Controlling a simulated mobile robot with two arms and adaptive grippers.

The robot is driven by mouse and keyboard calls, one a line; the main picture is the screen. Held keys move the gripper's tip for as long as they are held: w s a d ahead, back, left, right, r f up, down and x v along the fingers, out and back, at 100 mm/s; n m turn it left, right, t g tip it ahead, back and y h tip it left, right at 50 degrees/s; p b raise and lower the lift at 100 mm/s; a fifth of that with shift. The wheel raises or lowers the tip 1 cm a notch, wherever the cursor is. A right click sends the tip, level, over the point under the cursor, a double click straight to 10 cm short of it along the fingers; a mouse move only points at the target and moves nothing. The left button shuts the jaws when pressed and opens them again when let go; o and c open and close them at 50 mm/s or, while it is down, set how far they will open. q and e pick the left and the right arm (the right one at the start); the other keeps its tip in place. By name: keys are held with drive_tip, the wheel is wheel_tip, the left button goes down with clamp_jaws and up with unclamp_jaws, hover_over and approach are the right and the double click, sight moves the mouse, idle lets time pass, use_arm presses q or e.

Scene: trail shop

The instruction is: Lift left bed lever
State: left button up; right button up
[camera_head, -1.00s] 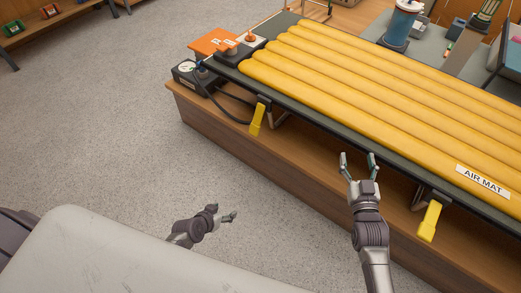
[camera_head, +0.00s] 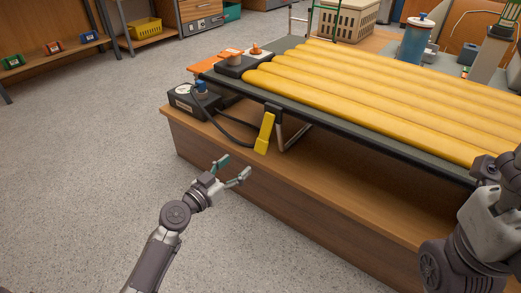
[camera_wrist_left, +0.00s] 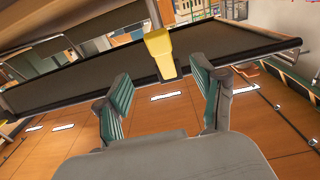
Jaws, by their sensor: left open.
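The left bed lever, a yellow paddle (camera_head: 265,133), hangs tilted from the near edge of the bed, close to its left end. My left gripper (camera_head: 235,168) is open and empty, in front of and slightly below the lever, apart from it. In the left wrist view the yellow lever (camera_wrist_left: 160,52) shows ahead, between the two spread fingers (camera_wrist_left: 163,88) and beyond their tips. The bed carries a ribbed yellow air mat (camera_head: 370,95). At the right edge, part of my right arm shows near the camera; its gripper is outside the picture.
A wooden platform (camera_head: 330,200) stands under the bed. A black box (camera_head: 195,101) with a hose sits left of the lever, and the hose runs close to it. An orange item (camera_head: 215,62) lies on the bed's left end. Open grey floor (camera_head: 90,170) lies to the left.

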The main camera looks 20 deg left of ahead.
sight(260, 146)
use_arm(q)
drive_tip(key=b+x, duration=0.1)
drive_tip(key=x, duration=1)
drive_tip(key=shift+w+d+b, duration=0.15)
drive_tip(key=shift+w+b, duration=0.2)
drive_tip(key=shift+w, duration=0.05)
clamp_jaws()
